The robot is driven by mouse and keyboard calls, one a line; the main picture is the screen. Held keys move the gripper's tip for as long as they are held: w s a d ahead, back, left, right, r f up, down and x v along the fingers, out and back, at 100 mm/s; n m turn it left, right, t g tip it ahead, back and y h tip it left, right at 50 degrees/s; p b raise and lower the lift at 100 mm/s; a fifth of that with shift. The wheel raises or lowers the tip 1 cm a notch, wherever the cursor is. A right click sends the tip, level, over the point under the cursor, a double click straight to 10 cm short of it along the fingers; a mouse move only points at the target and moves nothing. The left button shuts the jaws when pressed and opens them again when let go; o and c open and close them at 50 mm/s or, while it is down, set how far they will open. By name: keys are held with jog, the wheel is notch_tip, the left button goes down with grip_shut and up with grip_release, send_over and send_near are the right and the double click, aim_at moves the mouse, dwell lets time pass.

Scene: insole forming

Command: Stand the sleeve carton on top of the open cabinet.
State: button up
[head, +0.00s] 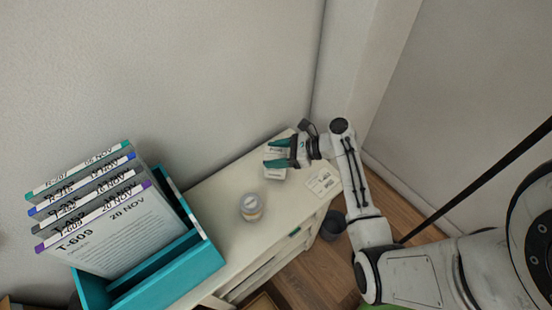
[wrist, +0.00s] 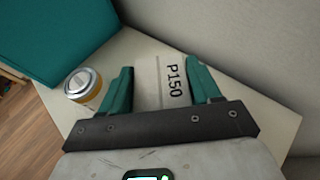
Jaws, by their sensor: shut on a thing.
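The sleeve carton (head: 275,173) is small and pale, at the far right part of the cabinet top (head: 225,192). In the wrist view the carton (wrist: 160,82) shows the marking P150 between my fingers. My gripper (head: 279,153), with teal fingers, is shut on the carton; the fingers lie on either side of it in the wrist view (wrist: 158,88). The carton looks upright at or just above the cabinet top; I cannot tell whether it touches. The cabinet is off-white with an open front below the top. Its inside is mostly hidden.
A lidded jar (head: 251,208) stands left of the carton; it also shows in the wrist view (wrist: 84,84). A teal rack (head: 190,268) with several labelled folders fills the left end. A flat printed card (head: 322,182) lies at the right edge. Walls stand behind and right.

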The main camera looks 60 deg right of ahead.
jog(key=shift+f, duration=1.15)
jog(key=o, duration=1.2)
jog(key=shift+f, duration=0.15)
jog(key=shift+c, duration=0.2)
jog(key=shift+s+r, duration=0.1)
jog(key=shift+r, duration=0.1)
jog(key=v, duration=1.2)
jog(key=shift+b, duration=0.35)
